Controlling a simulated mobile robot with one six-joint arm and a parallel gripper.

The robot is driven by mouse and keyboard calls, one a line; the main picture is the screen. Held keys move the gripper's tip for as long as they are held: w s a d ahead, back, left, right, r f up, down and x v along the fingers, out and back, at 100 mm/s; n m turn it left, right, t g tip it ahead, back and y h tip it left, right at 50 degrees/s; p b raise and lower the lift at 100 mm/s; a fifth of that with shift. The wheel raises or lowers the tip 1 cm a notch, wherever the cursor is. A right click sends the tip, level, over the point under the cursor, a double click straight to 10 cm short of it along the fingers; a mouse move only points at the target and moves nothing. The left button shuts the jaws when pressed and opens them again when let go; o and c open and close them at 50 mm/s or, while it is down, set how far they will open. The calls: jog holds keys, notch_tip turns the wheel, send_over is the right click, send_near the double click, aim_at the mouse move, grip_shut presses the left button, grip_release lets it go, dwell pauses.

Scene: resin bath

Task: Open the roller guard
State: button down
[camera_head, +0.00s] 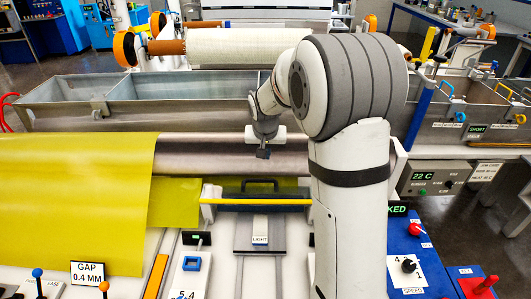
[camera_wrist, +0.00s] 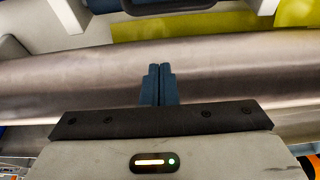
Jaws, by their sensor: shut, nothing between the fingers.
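A black handle (camera_head: 260,182) stands up behind a yellow bar (camera_head: 257,201), on what looks like the roller guard; I cannot tell for sure how far that guard is open. Part of the dark handle also shows at the top edge of the wrist view (camera_wrist: 165,8). The long metal roller (camera_head: 205,153) lies just behind it and crosses the wrist view (camera_wrist: 70,75). My gripper (camera_head: 263,153) hangs over the roller, behind the handle and apart from it. In the wrist view my gripper (camera_wrist: 158,70) has its two dark fingers together, with nothing between them.
A yellow sheet (camera_head: 75,190) covers the roller's left part. Behind it stand a metal trough (camera_head: 170,97) and a cream roll (camera_head: 245,47). In front are a plate marked LIGHT (camera_head: 260,238), a GAP sign (camera_head: 88,273) with knobbed levers, and a blue control panel (camera_head: 408,250) at right.

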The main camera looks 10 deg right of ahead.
aim_at(266, 181)
jog(key=x, duration=0.6)
jog(key=shift+p, duration=0.4)
jog(key=shift+s+a+f, duration=0.1)
jog(key=shift+s+f, duration=0.1)
jog(key=s, duration=0.1)
jog(key=s+p, duration=0.1)
jog(key=s, duration=0.1)
jog(key=shift+s+a, duration=0.1)
jog(key=shift+a, duration=0.25)
jog(key=shift+s, duration=0.1)
jog(key=shift+s+a+b, duration=0.15)
jog(key=shift+s+b, duration=0.3)
jog(key=shift+b, duration=0.5)
jog(key=shift+s+a+r+b, duration=0.1)
jog(key=shift+s+r+b, duration=0.15)
jog(key=shift+s+b, duration=0.25)
